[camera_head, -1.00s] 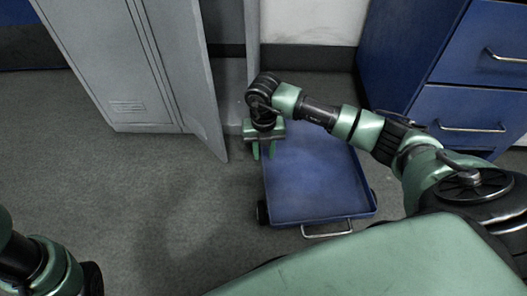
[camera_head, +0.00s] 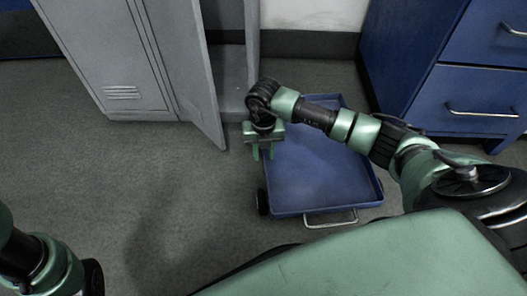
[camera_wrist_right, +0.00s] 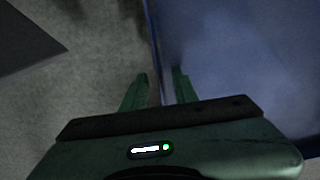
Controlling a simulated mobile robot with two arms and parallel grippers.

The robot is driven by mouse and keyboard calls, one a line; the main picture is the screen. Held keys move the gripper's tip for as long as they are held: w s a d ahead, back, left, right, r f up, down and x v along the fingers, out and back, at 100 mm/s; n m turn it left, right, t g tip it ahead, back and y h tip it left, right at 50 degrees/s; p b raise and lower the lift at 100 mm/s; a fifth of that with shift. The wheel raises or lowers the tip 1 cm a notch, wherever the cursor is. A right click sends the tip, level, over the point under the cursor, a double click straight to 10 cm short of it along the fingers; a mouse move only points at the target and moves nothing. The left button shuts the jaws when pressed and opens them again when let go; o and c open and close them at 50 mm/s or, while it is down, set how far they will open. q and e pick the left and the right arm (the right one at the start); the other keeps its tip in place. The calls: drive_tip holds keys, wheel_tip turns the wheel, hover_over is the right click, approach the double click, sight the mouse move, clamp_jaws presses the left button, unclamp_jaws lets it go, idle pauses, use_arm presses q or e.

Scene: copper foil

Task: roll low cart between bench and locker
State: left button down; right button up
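The low cart (camera_head: 320,178) is a blue shallow tray on dark wheels, with a metal handle (camera_head: 331,219) on its near edge. It stands on the floor between the grey locker (camera_head: 110,60) and the blue drawer bench (camera_head: 440,85). My right gripper (camera_head: 263,152) points down at the cart's left edge. In the right wrist view its fingers (camera_wrist_right: 159,88) are apart, with the cart's left rim (camera_wrist_right: 154,45) running between them. I see no clear contact. My right arm covers part of the cart's far right side. My left gripper is out of view.
The locker's open door (camera_head: 205,95) juts out left of the cart, near my right gripper. A pale wall with a dark baseboard (camera_head: 310,44) is behind. Grey floor (camera_head: 170,190) is clear at the left and in front.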

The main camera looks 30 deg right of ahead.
clamp_jaws()
idle(1.3)
